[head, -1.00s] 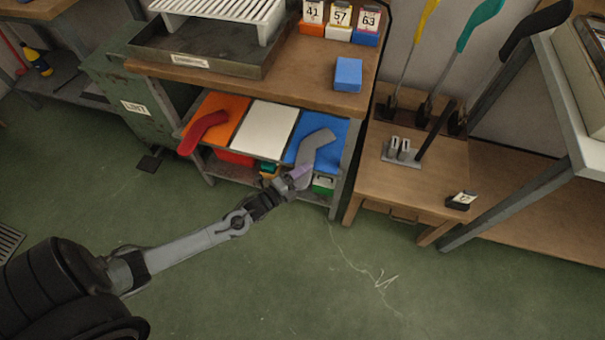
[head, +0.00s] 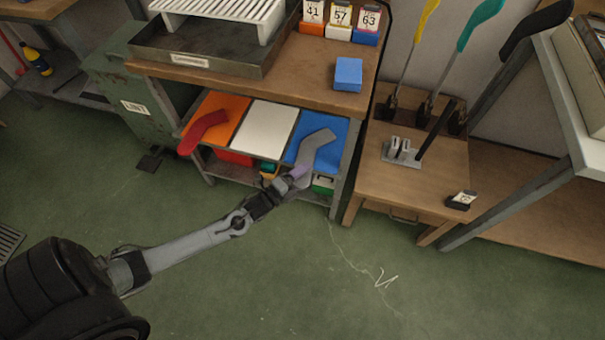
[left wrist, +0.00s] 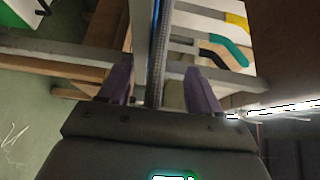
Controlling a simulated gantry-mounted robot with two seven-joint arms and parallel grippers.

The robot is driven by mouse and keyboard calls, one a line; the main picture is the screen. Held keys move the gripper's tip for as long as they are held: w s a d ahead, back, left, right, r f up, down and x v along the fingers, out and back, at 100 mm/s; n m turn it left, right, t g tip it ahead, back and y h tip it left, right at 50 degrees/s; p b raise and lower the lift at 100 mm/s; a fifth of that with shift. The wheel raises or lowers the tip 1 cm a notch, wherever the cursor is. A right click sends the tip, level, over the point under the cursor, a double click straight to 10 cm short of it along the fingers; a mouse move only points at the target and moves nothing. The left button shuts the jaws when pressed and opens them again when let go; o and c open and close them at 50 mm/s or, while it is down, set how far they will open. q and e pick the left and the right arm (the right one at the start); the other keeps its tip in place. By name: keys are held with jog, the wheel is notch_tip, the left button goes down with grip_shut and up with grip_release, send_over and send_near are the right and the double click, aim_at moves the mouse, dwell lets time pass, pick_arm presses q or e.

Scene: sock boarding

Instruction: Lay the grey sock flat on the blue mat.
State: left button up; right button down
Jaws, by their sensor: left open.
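The grey sock (head: 316,142) lies with its upper part on the blue mat (head: 334,127), the rightmost mat on the low shelf. Its lower part reaches to the mat's front edge and seems to hang over it. My left gripper (head: 301,173) is at that front end of the sock, overlapping it in the head view; I cannot tell whether they touch. In the left wrist view the purple fingers of the left gripper (left wrist: 158,88) are spread apart. The sock is not clearly recognisable there. My right gripper is in neither view.
An orange mat (head: 221,106) with a red sock (head: 203,131) and a white mat (head: 262,129) lie left of the blue one. The wooden tabletop (head: 301,81) overhangs behind. A shelf leg (head: 340,192) stands close right of my gripper. The floor in front is clear.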

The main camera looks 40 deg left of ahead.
pick_arm(q)
jog(key=shift+f, duration=0.45)
dwell(0.3)
jog(key=shift+s+r+p, duration=0.1)
jog(key=shift+s+p, duration=0.3)
jog(key=shift+s, duration=0.35)
jog(key=s+p, duration=0.3)
jog(key=s, duration=0.3)
jog(key=shift+s+a, duration=0.25)
jog(key=shift+a, duration=0.2)
